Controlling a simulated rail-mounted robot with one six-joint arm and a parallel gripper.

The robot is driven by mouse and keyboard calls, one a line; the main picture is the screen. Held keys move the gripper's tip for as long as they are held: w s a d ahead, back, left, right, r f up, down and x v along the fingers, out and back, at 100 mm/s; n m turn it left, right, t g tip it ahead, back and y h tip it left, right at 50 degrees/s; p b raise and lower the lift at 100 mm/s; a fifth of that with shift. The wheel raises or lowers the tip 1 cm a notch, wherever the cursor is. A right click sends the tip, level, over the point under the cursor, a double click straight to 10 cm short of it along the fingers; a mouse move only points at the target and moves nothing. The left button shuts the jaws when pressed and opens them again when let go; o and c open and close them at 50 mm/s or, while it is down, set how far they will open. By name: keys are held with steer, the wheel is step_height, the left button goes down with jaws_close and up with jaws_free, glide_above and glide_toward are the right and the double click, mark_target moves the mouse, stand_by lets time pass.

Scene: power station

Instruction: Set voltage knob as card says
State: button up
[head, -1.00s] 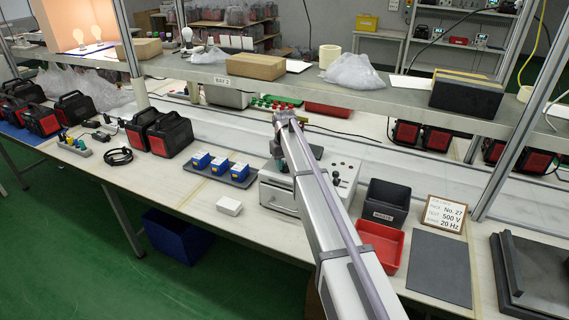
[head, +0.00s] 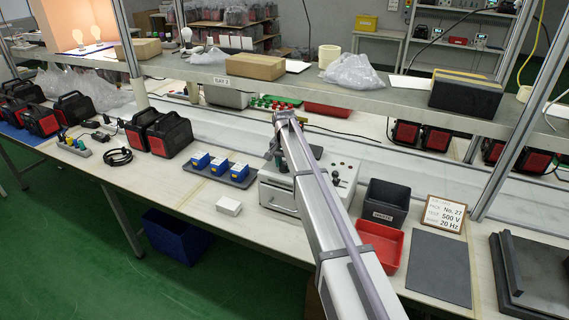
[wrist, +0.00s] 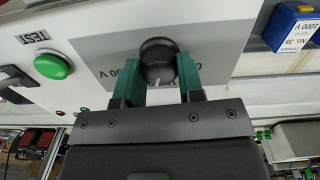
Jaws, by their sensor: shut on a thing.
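The black voltage knob (wrist: 158,52) shows in the wrist view on a grey label panel. Its white pointer mark faces the lower edge of the picture, toward my gripper's body. My gripper (wrist: 160,68) is shut on the knob, with one green finger on each side. Upside-down voltage print (wrist: 118,72) is partly hidden by the left finger. The job card (head: 444,215) stands at the right in the head view and reads No. 27, 500 V and 20 Hz. The tester (head: 279,196) is partly hidden behind my arm, and the knob is hidden there.
A green button (wrist: 52,66) beside a TEST label sits left of the knob in the wrist view. Blue-topped packs (head: 219,168) stand on a tray left of the tester. A black waste bin (head: 385,203) and red tray (head: 379,246) stand right. The shelf (head: 300,87) overhangs behind.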

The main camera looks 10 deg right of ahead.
mark_target(284, 163)
stand_by(0.3)
steer(key=o, duration=0.9)
step_height(284, 163, up, 11)
steer(key=p, duration=1.1)
steer(key=shift+a+f, duration=0.1)
